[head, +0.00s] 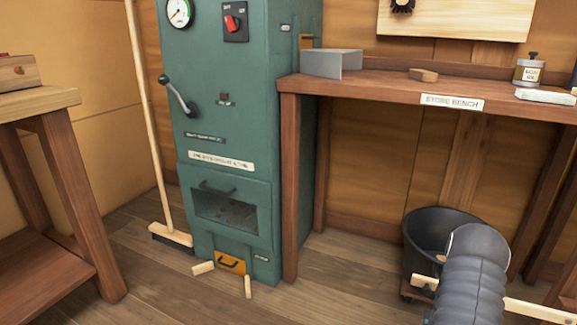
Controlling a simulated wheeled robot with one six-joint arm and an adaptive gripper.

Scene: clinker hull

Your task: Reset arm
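My gripper and arm cannot be made out in the head view.
A green cabinet (217,115) with gauge, red switch and lever stands ahead. A broom (145,95) leans at its left. A store bench (390,88) is right, a wooden table (35,105) left. A black bucket (425,235) and grey ribbed tube (472,285) stand lower right. Floor between is mostly clear.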

